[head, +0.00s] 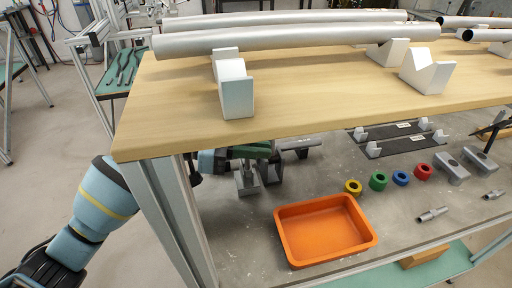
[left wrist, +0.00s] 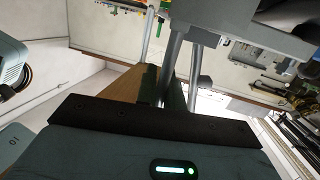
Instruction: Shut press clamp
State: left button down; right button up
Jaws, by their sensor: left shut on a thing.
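The press clamp (head: 246,181) appears to be the grey fixture with a green upper part, standing on the grey lower worktop just under the front edge of the wooden shelf. My left gripper (head: 228,154) reaches in from the left beneath that shelf and is shut on the clamp's green part (head: 252,150). Its fingertips are mostly hidden by the shelf leg and the clamp. In the left wrist view a green piece (left wrist: 177,97) and grey posts show just beyond the gripper's dark edge. My right gripper is not in view.
The wooden shelf (head: 180,117) overhangs the clamp, with grey tubes on white V-blocks. A metal leg (head: 172,205) stands close to my left arm. An orange tray (head: 325,228) and several coloured rings lie to the right on the worktop.

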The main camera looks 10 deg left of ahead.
pick_arm(q)
jog(key=c, duration=1.5)
grip_release()
jog(key=shift+w, duration=0.1)
jog(key=shift+a, duration=0.1)
jog(key=b+v, duration=0.1)
jog(key=v, duration=0.6)
jog(key=shift+a+b, duration=0.3)
jog(key=shift+a, duration=0.05)
jog(key=shift+r, duration=0.1)
